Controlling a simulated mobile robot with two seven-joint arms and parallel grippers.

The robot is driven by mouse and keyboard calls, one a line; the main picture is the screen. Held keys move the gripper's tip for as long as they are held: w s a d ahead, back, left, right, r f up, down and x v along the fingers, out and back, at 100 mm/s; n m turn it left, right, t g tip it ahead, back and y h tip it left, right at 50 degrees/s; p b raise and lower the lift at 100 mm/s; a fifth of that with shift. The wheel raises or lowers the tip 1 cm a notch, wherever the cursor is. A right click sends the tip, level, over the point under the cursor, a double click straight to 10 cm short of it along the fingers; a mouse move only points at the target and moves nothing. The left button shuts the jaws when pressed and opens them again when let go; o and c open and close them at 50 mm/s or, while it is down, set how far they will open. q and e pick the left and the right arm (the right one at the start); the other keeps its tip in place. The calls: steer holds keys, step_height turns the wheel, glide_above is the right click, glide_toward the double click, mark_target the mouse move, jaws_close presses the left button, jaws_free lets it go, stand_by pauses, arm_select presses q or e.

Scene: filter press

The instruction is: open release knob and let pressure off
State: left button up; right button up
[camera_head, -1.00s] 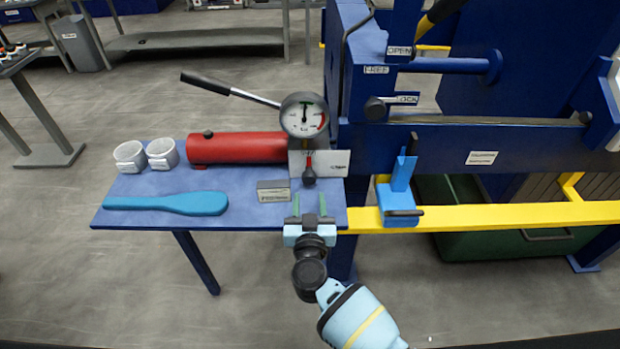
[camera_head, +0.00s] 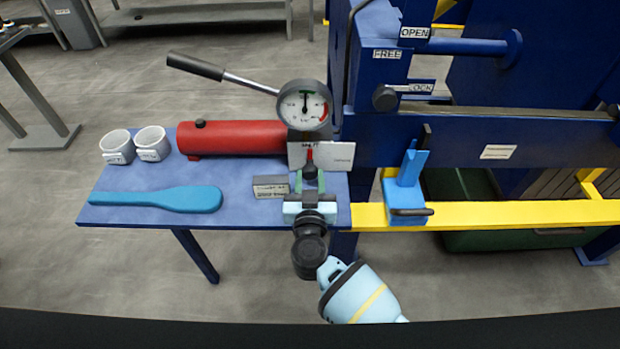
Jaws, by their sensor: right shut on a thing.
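The release knob (camera_head: 310,172) is a small black knob with a red pointer above it, on the front of the pump block. The pressure gauge (camera_head: 304,106) is round with a white face, and its needle stands near the top. The red pump cylinder (camera_head: 235,137) lies to the left of the gauge, and the pump lever (camera_head: 225,75) slants up to the left. My right gripper (camera_head: 310,183) reaches up from below, with its green fingers on either side of the knob, shut on it. The fingers partly hide the knob. My left gripper is not in view.
The blue side table (camera_head: 130,215) holds two white cups (camera_head: 118,147), a blue paddle (camera_head: 165,198) and a small grey labelled block (camera_head: 270,188). A yellow rail (camera_head: 490,214) with a blue clamp (camera_head: 406,190) runs to the right, below the blue press frame.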

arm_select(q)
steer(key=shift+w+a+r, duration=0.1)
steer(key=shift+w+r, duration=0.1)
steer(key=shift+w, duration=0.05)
arm_select(e)
steer(key=shift+m, duration=0.7)
steer(key=shift+c, duration=0.3)
steer(key=o, duration=0.7)
steer(key=shift+f, duration=0.1)
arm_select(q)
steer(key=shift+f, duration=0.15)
